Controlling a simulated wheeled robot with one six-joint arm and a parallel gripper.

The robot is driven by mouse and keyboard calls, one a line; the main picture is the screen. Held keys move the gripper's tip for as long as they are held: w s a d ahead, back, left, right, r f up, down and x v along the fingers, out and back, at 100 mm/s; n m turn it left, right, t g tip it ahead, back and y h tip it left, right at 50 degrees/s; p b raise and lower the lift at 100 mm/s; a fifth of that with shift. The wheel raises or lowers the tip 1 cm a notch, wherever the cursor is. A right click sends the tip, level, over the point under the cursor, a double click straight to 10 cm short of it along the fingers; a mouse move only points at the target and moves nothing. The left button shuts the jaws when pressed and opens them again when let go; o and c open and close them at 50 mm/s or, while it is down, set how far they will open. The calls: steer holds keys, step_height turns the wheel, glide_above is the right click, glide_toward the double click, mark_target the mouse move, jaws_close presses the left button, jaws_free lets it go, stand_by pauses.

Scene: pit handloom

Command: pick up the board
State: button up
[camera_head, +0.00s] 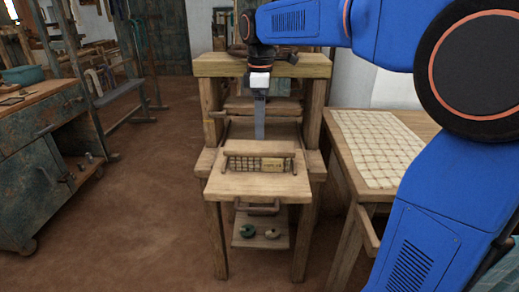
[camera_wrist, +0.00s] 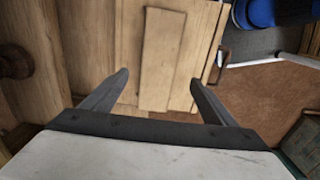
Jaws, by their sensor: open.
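The board (camera_wrist: 164,45) is a flat, narrow plank of light wood in the upper middle of the wrist view. It lies lengthwise between my fingers, over a wider wooden surface. My gripper (camera_wrist: 158,77) is open, with one finger on either side of the board in the picture and gaps to both; contact does not show. In the head view my gripper (camera_head: 260,137) points down over the loom's small table. A wooden bar (camera_head: 259,154) above a dark grid shows just below it; I cannot tell for sure that this is the board.
The loom (camera_head: 262,66) has posts and a crossbeam around my gripper. A handle (camera_head: 257,208) sits on the table's front, above a shelf (camera_head: 262,240) with small coils. A table with a pale cloth (camera_head: 378,145) stands right, a workbench (camera_head: 45,140) left. Floor between is clear.

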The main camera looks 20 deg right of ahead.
mark_target(260, 146)
steer(key=shift+w+f, duration=0.15)
steer(key=shift+f, duration=1.65)
steer(key=shift+w+f, duration=0.1)
steer(key=shift+f, duration=1.65)
steer(key=shift+c, duration=0.6)
steer(key=c, duration=1.2)
steer(key=shift+o, duration=0.2)
step_height(260, 146, up, 10)
